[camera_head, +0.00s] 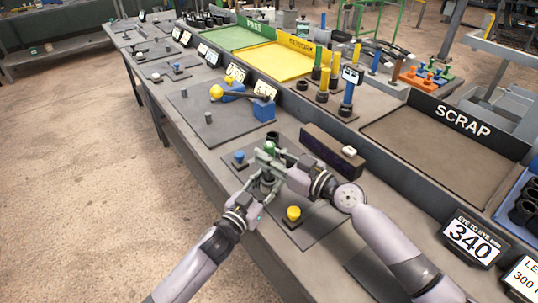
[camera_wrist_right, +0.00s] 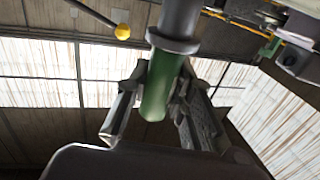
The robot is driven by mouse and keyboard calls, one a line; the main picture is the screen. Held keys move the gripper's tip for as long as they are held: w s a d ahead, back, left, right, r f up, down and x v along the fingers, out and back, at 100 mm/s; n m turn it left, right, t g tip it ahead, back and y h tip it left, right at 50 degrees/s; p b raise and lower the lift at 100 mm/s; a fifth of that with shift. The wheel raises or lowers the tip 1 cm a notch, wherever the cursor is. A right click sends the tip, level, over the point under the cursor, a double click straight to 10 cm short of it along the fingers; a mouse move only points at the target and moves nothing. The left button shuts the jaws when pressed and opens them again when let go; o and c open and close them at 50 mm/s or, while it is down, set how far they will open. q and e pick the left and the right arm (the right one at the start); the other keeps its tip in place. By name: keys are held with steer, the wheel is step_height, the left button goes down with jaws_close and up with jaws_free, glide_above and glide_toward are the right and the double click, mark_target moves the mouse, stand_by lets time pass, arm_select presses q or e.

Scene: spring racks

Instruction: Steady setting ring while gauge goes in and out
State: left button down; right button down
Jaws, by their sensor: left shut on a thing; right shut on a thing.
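The gauge's green handle (camera_head: 269,147) shows between the fingers of my right gripper (camera_head: 272,160). In the right wrist view, my right gripper (camera_wrist_right: 155,100) is shut on this green handle (camera_wrist_right: 158,85), with a grey collar and shaft beyond it. My left gripper (camera_head: 263,184) is just below, shut around the dark setting ring (camera_head: 267,177), which is mostly hidden by the fingers. The gauge is roughly upright above the ring. I cannot tell how far its end is inside the ring.
A yellow knob (camera_head: 293,213) and a blue knob (camera_head: 239,157) stand on the grey mat either side of my grippers. A dark block (camera_head: 333,152) lies behind, with a black cylinder (camera_head: 273,138) near its left end. The SCRAP tray (camera_head: 440,145) is empty.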

steer(key=shift+f, duration=1.75)
stand_by(2.0)
steer(key=shift+r, duration=0.15)
steer(key=shift+r, duration=2.95)
arm_select(q)
steer(key=c, duration=1)
jaws_free()
steer(key=v, duration=1.2)
steer(key=shift+a+f, duration=0.1)
